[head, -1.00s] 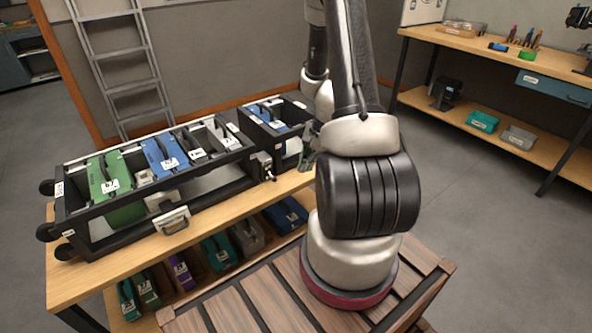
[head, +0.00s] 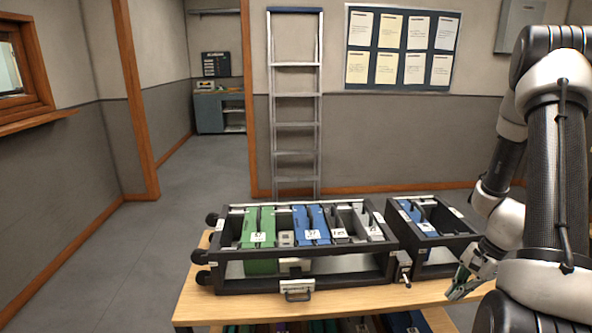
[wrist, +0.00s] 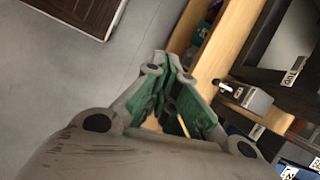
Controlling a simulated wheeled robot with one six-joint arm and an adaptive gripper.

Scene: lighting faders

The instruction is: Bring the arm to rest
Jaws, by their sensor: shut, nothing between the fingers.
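My arm (head: 556,170) stands folded at the right side of the head view. My gripper (head: 462,284) hangs at the arm's lower end, over the right part of the wooden bench and beside the black case. In the wrist view my gripper (wrist: 176,75) shows its green-padded fingers drawn together, with nothing between them. The fingers point toward the bench edge and the floor.
A black case (head: 232,285) with green, blue and grey modules stands on the bench (head: 190,300), with a smaller case (head: 440,270) at its right, close to my gripper. A ladder (head: 295,100) leans on the back wall. Floor at left is clear.

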